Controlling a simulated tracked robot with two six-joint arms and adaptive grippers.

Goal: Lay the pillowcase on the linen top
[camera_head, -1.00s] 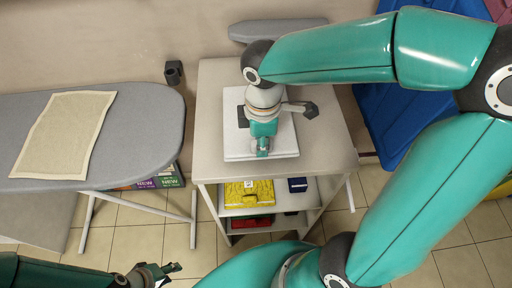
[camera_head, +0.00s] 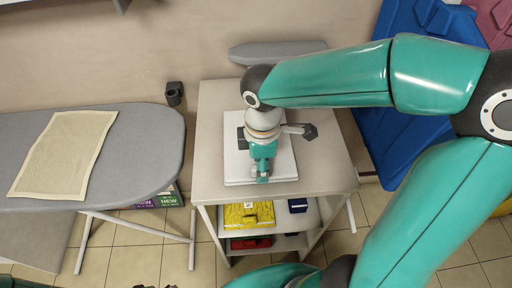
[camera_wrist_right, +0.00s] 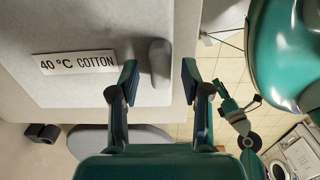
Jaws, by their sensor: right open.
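The pillowcase, a beige cloth with a paler hem (camera_head: 64,155), lies flat on the grey ironing board (camera_head: 150,125) at the left of the head view. The linen top, the pale top of a small shelf unit (camera_head: 325,160), is in the middle. A white slab (camera_head: 283,163) lies on it. My right gripper (camera_head: 262,178) points down over this slab, away from the pillowcase. In the wrist view my right gripper (camera_wrist_right: 159,72) is open, with a grey rounded piece (camera_wrist_right: 160,62) showing between its fingers. My left gripper (camera_wrist_right: 243,112) is small there; its jaws are unclear.
A label reading "40 °C COTTON" (camera_wrist_right: 78,63) lies on the slab. A grey sleeve board (camera_head: 275,52) is behind the unit. Blue bins (camera_head: 400,135) stand at the right.

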